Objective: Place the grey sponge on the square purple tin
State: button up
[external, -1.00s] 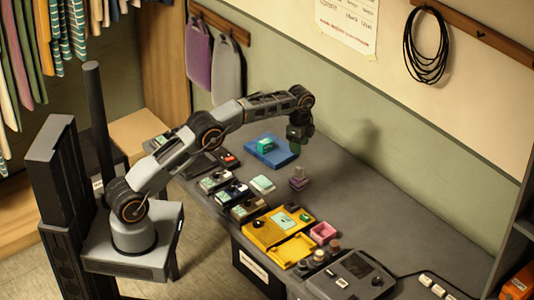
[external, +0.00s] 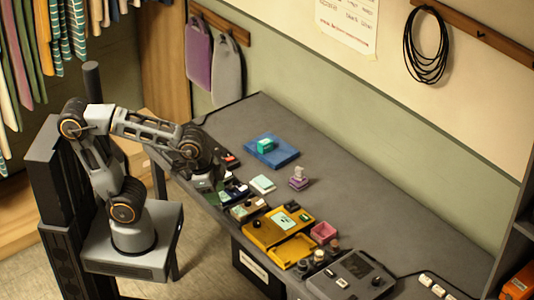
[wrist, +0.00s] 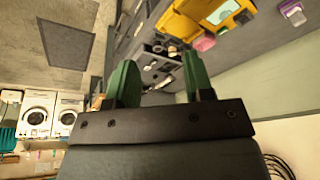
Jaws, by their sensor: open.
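My gripper (external: 204,183) is at the bench's left front part, well away from the tin. In the wrist view its two green fingers (wrist: 160,78) are spread with nothing between them.
A blue tray (external: 285,158) holds a teal block (external: 265,145). A dark console (external: 350,278) stands at the front right. The back right of the bench (external: 400,210) is clear.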

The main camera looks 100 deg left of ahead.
jog(key=shift+s+d+f, duration=0.35)
jog(key=shift+s+f, duration=0.15)
jog(key=shift+s, duration=0.25)
jog(key=shift+s+d+f, duration=0.3)
jog(key=shift+s+f, duration=0.2)
jog(key=shift+s, duration=0.2)
